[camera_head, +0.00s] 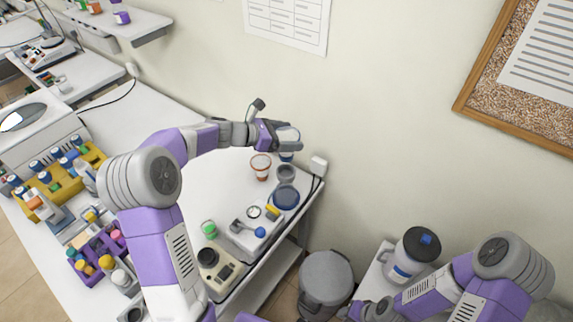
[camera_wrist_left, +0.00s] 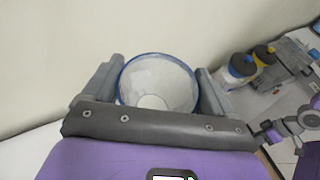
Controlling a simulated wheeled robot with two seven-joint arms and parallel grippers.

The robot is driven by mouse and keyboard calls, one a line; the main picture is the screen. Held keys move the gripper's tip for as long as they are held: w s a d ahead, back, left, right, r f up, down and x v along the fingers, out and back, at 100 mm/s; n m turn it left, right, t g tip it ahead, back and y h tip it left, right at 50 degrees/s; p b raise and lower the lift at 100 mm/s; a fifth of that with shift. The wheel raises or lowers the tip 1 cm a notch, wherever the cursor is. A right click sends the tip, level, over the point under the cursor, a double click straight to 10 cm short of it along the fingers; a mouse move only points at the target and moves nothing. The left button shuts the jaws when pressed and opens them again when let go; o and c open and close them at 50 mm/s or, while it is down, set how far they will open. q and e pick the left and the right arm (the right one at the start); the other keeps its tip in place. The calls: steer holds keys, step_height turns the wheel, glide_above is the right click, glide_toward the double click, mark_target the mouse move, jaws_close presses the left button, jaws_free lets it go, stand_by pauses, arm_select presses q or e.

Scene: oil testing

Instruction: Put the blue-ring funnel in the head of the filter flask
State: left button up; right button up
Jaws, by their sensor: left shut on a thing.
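My left gripper (camera_head: 289,142) is shut on the blue-ring funnel, near the wall above the back right end of the bench. In the left wrist view the funnel (camera_wrist_left: 158,84) sits between the two fingers, its pale bowl open toward the camera and its blue rim around it. In the head view the fingers hide most of the funnel. A grey round opening (camera_head: 286,172) lies just below and in front of it; I cannot tell whether this is the filter flask's head. My right gripper (camera_head: 362,311) is low at the bottom edge, its jaws unclear.
An orange-ringed cup or funnel (camera_head: 261,165) stands close left of the held funnel. A dark blue round dish (camera_head: 285,197) is in front. The bench's back middle is clear.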

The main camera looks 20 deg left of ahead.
mark_target(287, 155)
arm_select(q)
step_height(287, 155, down, 8)
steer(key=shift+f+b, duration=0.25)
steer(key=shift+b, duration=0.25)
steer(key=shift+f, duration=0.2)
steer(key=o, duration=0.8)
steer(key=shift+o, duration=0.2)
steer(key=shift+r, duration=0.1)
steer(key=shift+r, duration=0.15)
steer(key=v, duration=1.2)
